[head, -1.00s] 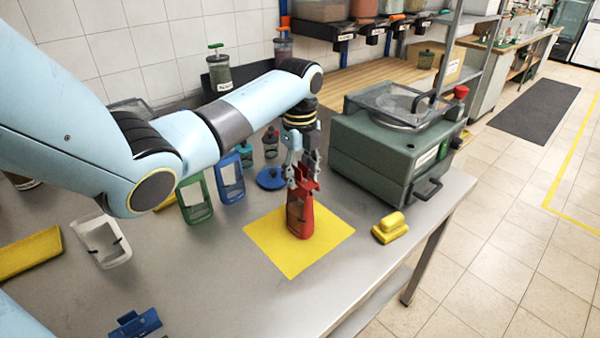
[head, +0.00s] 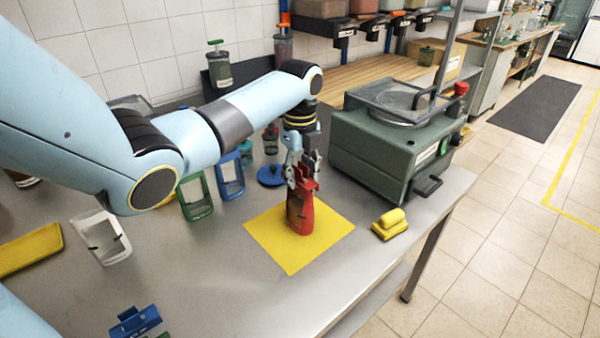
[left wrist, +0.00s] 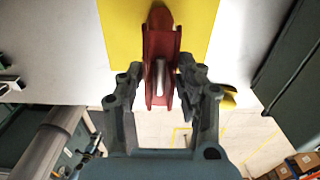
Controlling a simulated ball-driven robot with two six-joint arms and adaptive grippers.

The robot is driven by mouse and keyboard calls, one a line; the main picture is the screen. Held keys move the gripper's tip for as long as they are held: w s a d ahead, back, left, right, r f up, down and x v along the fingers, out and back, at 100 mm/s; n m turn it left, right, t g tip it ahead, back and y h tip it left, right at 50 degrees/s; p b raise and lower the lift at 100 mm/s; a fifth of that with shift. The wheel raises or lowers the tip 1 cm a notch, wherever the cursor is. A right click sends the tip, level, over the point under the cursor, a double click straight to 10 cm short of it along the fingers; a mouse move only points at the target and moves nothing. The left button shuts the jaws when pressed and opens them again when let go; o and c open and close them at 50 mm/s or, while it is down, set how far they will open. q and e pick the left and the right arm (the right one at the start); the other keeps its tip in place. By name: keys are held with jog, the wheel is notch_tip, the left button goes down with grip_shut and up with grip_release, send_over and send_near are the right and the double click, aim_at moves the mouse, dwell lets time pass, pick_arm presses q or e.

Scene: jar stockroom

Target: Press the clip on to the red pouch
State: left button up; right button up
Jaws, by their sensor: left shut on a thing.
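The red pouch (head: 300,215) stands upright on the yellow mat (head: 272,248). My left gripper (head: 303,178) points down over the pouch and is shut on the red clip (head: 305,187). The clip is at the pouch's top end; whether it is fully seated I cannot tell. In the left wrist view the clip (left wrist: 152,85) shows as a red channel between my two fingers (left wrist: 160,88), with a pale bar along its middle. The red pouch (left wrist: 160,18) runs on beyond it over the yellow mat (left wrist: 200,25). My right gripper is not in view.
A green machine (head: 385,150) stands close on the right, with a yellow block (head: 390,225) in front. A blue clip (head: 135,322) lies front left. A blue disc (head: 270,175) lies behind the mat.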

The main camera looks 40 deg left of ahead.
pick_arm(q)
jog(key=shift+f, duration=0.4)
dwell(0.3)
jog(key=o, duration=1.4)
notch_tip(320, 180, up, 7)
jog(key=p, duration=0.7)
jog(key=shift+p, duration=0.4)
jog(key=shift+c, duration=0.3)
grip_shut()
